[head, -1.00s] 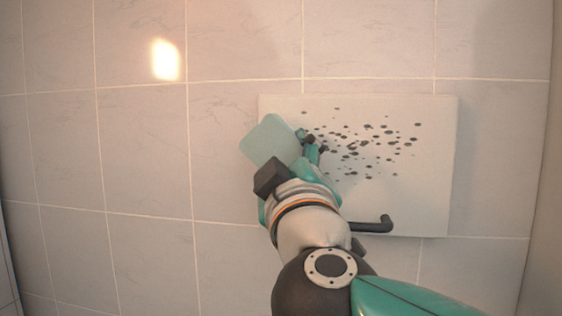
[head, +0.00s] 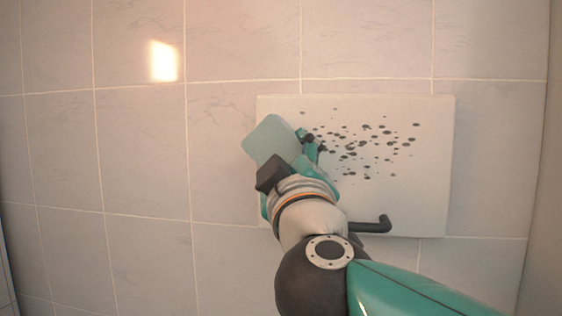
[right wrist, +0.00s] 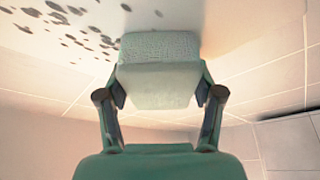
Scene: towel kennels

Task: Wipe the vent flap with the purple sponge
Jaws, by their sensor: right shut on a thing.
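The vent flap (head: 420,210) is a pale square panel on the tiled wall, with a spread of dark spots (head: 365,145) across its upper middle. My right gripper (head: 310,142) is in front of the flap's left part, beside the spots. In the right wrist view, it is shut on a pale grey-white block, the sponge (right wrist: 157,88), which does not look purple here. The sponge's far end is close to the flap's surface; I cannot tell whether they touch. The sponge cannot be made out clearly in the head view. My left gripper is not in view.
A dark bent handle (head: 372,225) sticks out at the flap's lower edge, close to my right forearm. Tiled wall (head: 120,150) surrounds the flap, clear on the left. A side wall (head: 545,200) stands at the far right.

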